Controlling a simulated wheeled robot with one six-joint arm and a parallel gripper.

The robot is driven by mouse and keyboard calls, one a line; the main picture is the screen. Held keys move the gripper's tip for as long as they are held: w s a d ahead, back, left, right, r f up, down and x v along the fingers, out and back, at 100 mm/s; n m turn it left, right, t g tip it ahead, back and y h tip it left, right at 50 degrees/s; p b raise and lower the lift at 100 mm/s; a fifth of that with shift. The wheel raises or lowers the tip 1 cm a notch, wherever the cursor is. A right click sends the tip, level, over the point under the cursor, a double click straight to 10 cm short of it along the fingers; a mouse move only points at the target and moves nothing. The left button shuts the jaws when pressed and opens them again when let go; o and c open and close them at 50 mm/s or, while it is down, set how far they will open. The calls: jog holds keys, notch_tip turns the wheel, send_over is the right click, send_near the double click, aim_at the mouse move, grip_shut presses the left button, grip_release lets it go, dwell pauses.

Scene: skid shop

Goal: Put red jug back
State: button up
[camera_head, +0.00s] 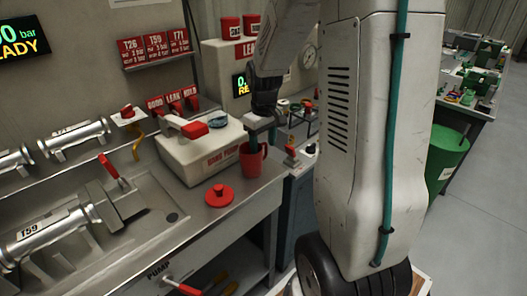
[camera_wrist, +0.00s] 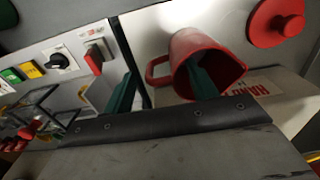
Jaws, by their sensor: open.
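The red jug (camera_head: 252,163) stands upright on the metal bench near its right end, beside the white hand pump box. In the wrist view the jug (camera_wrist: 181,46) shows its open mouth, with its handle on the left. My gripper (camera_head: 262,142) is open and points down at the jug. One teal finger reaches into the jug's mouth; the other is outside, beyond the handle. The jug's wall and handle lie between the fingers, with a gap visible on the outer side. Contact with the inner finger cannot be told.
The white hand pump box (camera_head: 190,160) stands left of the jug. A red round knob-like piece (camera_head: 219,195) lies on the bench in front. A sink tray (camera_head: 150,196) holds a metal cylinder. A blue cabinet (camera_head: 290,205) with small items adjoins the bench. A green bin (camera_head: 447,150) stands far right.

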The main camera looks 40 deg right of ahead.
notch_tip(320, 180, up, 8)
jog(key=shift+f, duration=0.1)
jog(key=shift+a+r, duration=0.1)
jog(key=shift+r, duration=0.2)
jog(key=s+a+r, duration=0.6)
jog(key=s+a, duration=0.4)
jog(key=a, duration=0.2)
jog(key=s+a+t, duration=0.1)
jog(key=s+a, duration=0.5)
jog(key=s, duration=0.5)
jog(key=shift+a, duration=0.35)
